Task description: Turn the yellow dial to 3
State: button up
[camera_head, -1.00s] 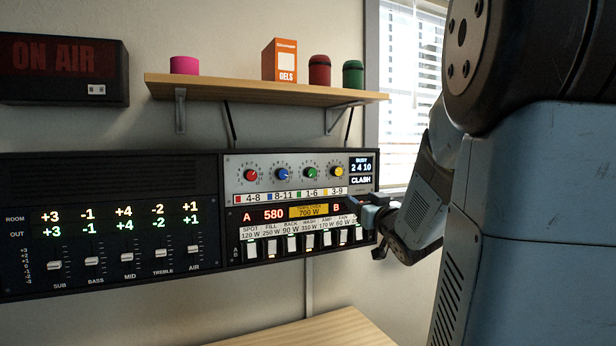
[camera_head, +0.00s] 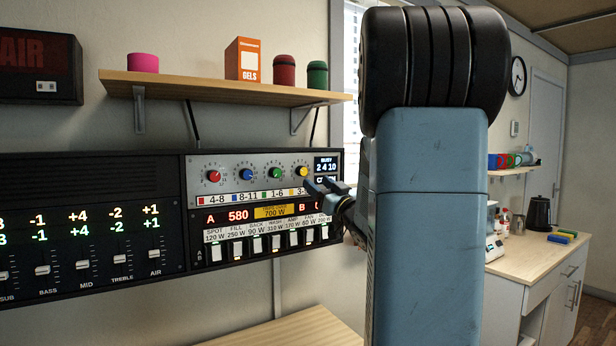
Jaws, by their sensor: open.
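The yellow dial (camera_head: 302,171) is the rightmost of the coloured knobs on the grey upper panel (camera_head: 225,163) of the wall console. The red (camera_head: 214,176), blue (camera_head: 247,174) and green (camera_head: 275,173) dials sit in a row to its left. The yellow dial's pointer is too small to read. My gripper (camera_head: 320,186) is open and empty, just below and right of the yellow dial; I cannot tell whether they touch. It covers part of the yellow range label, which read 3-9 earlier.
A row of white switches (camera_head: 265,243) and a red 580 readout (camera_head: 238,216) lie below the dials. A shelf (camera_head: 225,88) with an orange GELS box (camera_head: 243,60) and several cylinders overhangs the console. A counter (camera_head: 535,256) stands at right.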

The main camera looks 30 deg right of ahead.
aim_at(304, 172)
jog(key=x, duration=0.6)
jog(key=shift+w+r, duration=0.15)
jog(key=shift+w, duration=0.05)
jog(key=c, duration=1)
jog(key=n+y, duration=0.1)
jog(key=n, duration=0.2)
jog(key=n+g+y, duration=0.1)
jog(key=n+y, duration=0.1)
jog(key=n, duration=0.2)
jog(key=shift+d+n+g+y, duration=0.1)
jog(key=shift+n+g+y, duration=0.2)
jog(key=shift+c, duration=0.2)
jog(key=o, duration=1)
jog(key=shift+o, duration=0.2)
